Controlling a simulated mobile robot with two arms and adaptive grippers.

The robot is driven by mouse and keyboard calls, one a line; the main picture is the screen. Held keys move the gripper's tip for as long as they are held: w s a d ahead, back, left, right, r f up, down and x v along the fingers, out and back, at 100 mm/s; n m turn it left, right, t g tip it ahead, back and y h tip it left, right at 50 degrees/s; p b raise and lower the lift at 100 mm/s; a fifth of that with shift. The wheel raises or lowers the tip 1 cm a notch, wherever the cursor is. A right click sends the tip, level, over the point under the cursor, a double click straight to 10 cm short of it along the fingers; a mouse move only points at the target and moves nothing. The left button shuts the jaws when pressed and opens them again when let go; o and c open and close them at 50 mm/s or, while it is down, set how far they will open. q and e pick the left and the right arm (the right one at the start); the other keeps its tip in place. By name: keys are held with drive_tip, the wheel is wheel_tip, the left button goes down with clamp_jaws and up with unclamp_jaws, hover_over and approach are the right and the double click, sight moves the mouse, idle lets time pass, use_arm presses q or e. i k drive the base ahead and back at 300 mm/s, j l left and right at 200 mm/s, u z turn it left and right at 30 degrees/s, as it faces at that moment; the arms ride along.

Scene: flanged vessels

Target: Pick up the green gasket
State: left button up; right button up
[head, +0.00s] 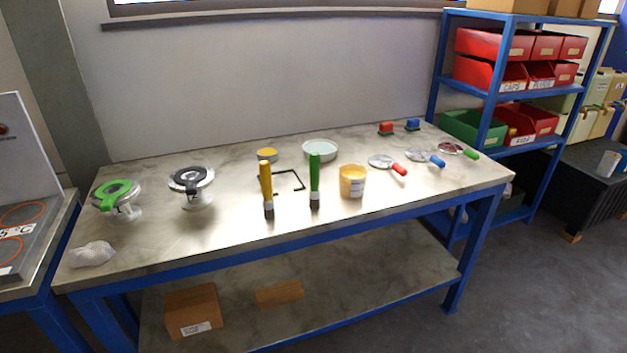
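A green gasket (118,188), ring-shaped, lies on top of a clear flanged vessel (124,213) at the left end of the workbench in the head view. Part of the vessel's pale flange shows around it. A second vessel (197,200) to its right carries a dark grey or black ring (188,176) on its flange. Neither of my grippers is in view, and nothing touches the green gasket.
The workbench (230,228) also holds a crumpled white cloth (91,254), upright yellow-handled (266,180) and green-handled (314,175) brushes, a yellow tub (352,181), a shallow bowl (320,150) and several handled tools. A blue shelf with bins stands right. The front left is mostly clear.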

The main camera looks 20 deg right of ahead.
sight(107, 205)
drive_tip(key=i+j, duration=0.3)
drive_tip(key=j, duration=0.2)
drive_tip(key=i+j, duration=0.35)
drive_tip(key=j, duration=0.15)
